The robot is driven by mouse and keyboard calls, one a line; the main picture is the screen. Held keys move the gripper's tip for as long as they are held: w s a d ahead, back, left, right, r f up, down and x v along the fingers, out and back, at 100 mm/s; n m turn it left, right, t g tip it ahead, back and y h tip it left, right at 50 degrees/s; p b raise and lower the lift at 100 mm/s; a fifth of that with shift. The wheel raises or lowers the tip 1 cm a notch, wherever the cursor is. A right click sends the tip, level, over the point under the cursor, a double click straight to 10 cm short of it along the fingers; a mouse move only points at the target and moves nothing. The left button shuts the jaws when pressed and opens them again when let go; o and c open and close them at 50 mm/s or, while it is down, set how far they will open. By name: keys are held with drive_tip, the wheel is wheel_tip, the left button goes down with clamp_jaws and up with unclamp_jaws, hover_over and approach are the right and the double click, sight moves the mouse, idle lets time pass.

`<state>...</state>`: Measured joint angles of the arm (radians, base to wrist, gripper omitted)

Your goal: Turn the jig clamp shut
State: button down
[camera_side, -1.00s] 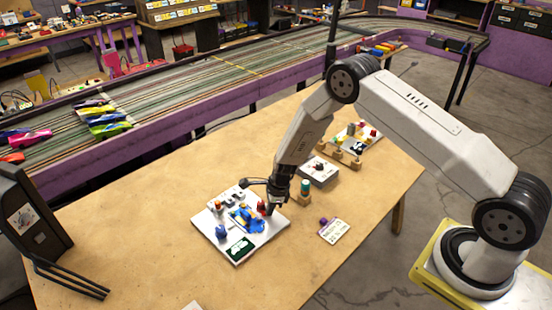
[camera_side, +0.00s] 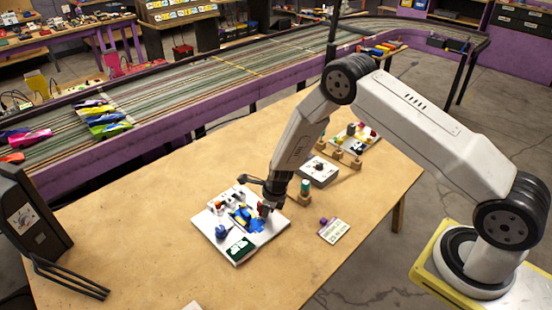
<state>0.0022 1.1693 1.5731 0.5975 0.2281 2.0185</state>
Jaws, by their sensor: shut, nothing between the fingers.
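The white jig board (camera_side: 264,239) lies on the wooden table with a blue and yellow car (camera_side: 243,219) in its middle. A small red part (camera_side: 262,209), which may be the jig clamp, stands at the board's right side. My gripper (camera_side: 267,209) is shut and points down right beside the red part. I cannot tell whether it touches it. The gripper partly hides the clamp, so its turn is unclear. A blue knob (camera_side: 222,231) sits at the board's left, and a dark green plate (camera_side: 239,249) at its front.
A green-topped peg (camera_side: 305,187) stands close to the right of my gripper. A grey box with a dial (camera_side: 319,170), a tray of small parts (camera_side: 357,139) and a label card (camera_side: 334,231) lie farther right.

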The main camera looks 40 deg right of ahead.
sight(277, 215)
drive_tip(key=shift+a, duration=0.1)
idle(0.7)
drive_tip(key=shift+w, duration=0.15)
idle(0.4)
drive_tip(key=shift+w+d, duration=0.45)
drive_tip(key=shift+d, duration=0.15)
drive_tip(key=shift+w+d, duration=0.1)
drive_tip(key=shift+d, duration=0.1)
drive_tip(key=shift+s+d, duration=0.5)
drive_tip(key=shift+s, duration=0.35)
drive_tip(key=shift+s+d, duration=0.45)
drive_tip(key=shift+s, duration=0.4)
drive_tip(key=v, duration=1)
drive_tip(key=shift+d, duration=0.2)
